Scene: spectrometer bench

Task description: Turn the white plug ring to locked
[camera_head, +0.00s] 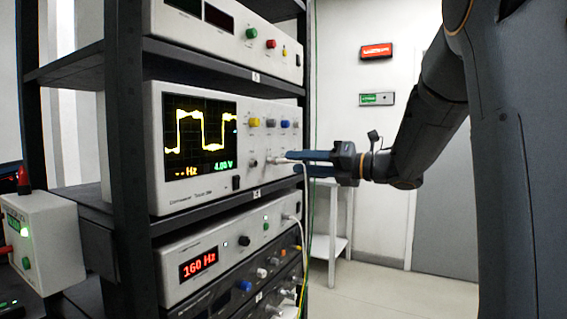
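A white plug ring (277,160) sits at the lower right of the oscilloscope's front panel, in the row of connectors below the coloured knobs. It is small in this view, and its turn position cannot be read. My gripper (292,163) reaches in from the right, level with the plug. Its two dark blue fingers are apart with a gap between them, and their tips are right at the plug. I cannot tell whether they touch it. The oscilloscope (200,198) shows a yellow square wave on its screen.
A dark rack (125,130) holds several instruments above and below the oscilloscope. A unit reading 160 Hz (235,270) is just below, with a white cable at its right. A thin green cable (313,110) hangs along the rack's right side. A white table (340,240) stands behind my gripper.

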